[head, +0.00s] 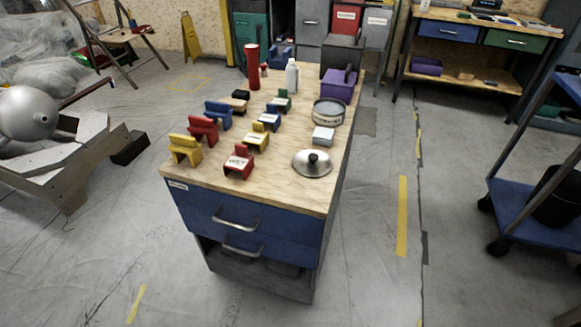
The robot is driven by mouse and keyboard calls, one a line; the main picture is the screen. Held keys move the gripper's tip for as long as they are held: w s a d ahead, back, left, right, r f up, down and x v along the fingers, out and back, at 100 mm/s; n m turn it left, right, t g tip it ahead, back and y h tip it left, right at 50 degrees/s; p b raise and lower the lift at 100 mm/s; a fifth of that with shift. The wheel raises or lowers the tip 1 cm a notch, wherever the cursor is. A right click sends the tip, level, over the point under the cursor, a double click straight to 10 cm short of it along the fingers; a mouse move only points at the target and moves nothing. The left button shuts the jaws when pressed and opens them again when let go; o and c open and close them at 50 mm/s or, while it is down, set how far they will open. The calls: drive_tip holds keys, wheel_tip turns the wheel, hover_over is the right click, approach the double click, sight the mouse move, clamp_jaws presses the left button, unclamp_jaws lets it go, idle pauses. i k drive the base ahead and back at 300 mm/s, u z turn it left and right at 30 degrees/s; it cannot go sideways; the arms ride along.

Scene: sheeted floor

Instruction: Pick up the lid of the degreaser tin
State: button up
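A round metal lid (312,165) with a black knob lies flat on the wooden top of the blue drawer cabinet, near its front right. A round grey tin (329,112) stands farther back on the same top, near the right edge. I cannot read a label on it, so I cannot tell if it is the degreaser tin. A small pale box (323,136) sits between the lid and the tin. My gripper does not show in the head view.
The cabinet top (213,174) also holds several coloured blocks, a red cylinder (252,67), a white bottle (292,75) and a purple bin (338,85). A blue cart (540,205) stands at right. The floor in front is clear.

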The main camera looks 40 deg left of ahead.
sight(310, 162)
drive_tip(key=u, duration=1.2)
drive_tip(key=i, duration=1)
